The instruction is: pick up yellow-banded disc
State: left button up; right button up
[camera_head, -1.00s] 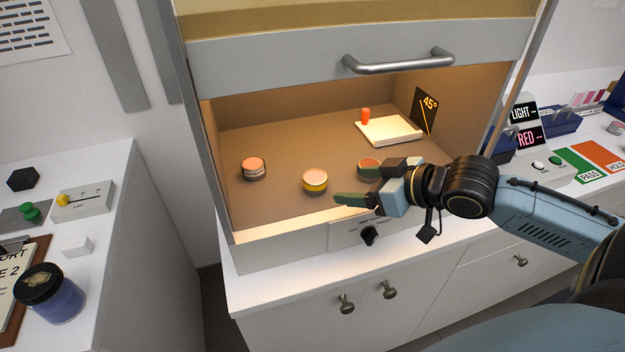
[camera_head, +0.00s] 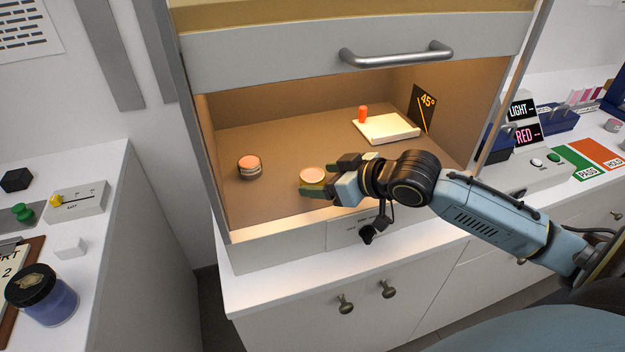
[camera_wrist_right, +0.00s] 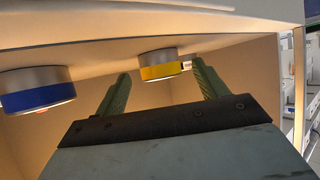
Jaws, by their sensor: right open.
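The yellow-banded disc (camera_head: 313,175) has a pale pink top and sits on the floor of the lit cabinet. In the head view my right gripper (camera_head: 324,179) reaches in from the right, and its green fingers partly cover the disc's front and right side. In the right wrist view, which looks inverted, the yellow-banded disc (camera_wrist_right: 160,71) shows between the tips of the open green fingers (camera_wrist_right: 161,82). The gripper holds nothing; I cannot tell whether a finger touches the disc. My left gripper is not in view.
A pale-banded disc (camera_head: 250,166) stands to the left. A blue-banded disc (camera_wrist_right: 36,92) is beside the gripper in the wrist view, hidden in the head view. A white tray (camera_head: 400,127) with an orange peg (camera_head: 362,115) lies behind. The cabinet's raised front has a handle (camera_head: 397,56).

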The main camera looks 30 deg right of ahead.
aim_at(319, 177)
jog(key=shift+x, duration=1.65)
jog(key=shift+a+r, duration=0.1)
jog(key=shift+r, duration=0.05)
jog(key=shift+c, duration=0.3)
jog(key=c, duration=1.1)
